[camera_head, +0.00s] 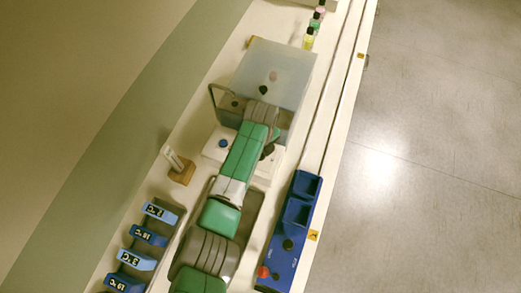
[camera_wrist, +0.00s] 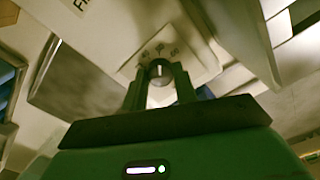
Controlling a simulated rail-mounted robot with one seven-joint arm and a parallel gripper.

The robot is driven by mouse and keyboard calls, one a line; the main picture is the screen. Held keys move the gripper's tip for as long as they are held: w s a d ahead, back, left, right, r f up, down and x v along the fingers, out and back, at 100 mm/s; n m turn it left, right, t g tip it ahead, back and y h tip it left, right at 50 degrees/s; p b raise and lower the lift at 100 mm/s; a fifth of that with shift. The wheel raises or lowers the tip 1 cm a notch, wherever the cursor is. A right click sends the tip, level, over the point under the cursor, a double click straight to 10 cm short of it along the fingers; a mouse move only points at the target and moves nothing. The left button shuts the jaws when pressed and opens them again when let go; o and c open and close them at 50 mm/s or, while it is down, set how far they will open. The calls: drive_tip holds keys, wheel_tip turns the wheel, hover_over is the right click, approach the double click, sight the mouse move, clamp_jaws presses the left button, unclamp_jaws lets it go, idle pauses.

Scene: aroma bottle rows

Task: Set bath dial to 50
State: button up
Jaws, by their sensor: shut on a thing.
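In the wrist view my gripper (camera_wrist: 160,72) is shut on a small round dial (camera_wrist: 158,70), one dark finger on each side of it. The dial sits on a pale square panel (camera_wrist: 188,60) with small printed marks beyond the fingers; the marks are too blurred to read, and so is the setting. In the head view the bath (camera_head: 285,62) is a box with a translucent blue-grey lid and a white base (camera_head: 213,154). My green and grey arm reaches over its front, hiding the dial and most of my gripper.
A blue button (camera_head: 223,143) is on the base's left. A wooden holder (camera_head: 181,174) and blue temperature-labelled blocks (camera_head: 148,236) stand at left. A blue two-compartment unit (camera_head: 297,213) stands at right, near the bench edge. Small bottles (camera_head: 309,38) are at the far end.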

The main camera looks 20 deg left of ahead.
drive_tip(key=shift+r, duration=0.1)
drive_tip(key=o, duration=1)
drive_tip(key=shift+c, duration=0.2)
wheel_tip(320, 180, up, 8)
drive_tip(key=shift+f+p, duration=0.15)
drive_tip(key=shift+p, duration=0.55)
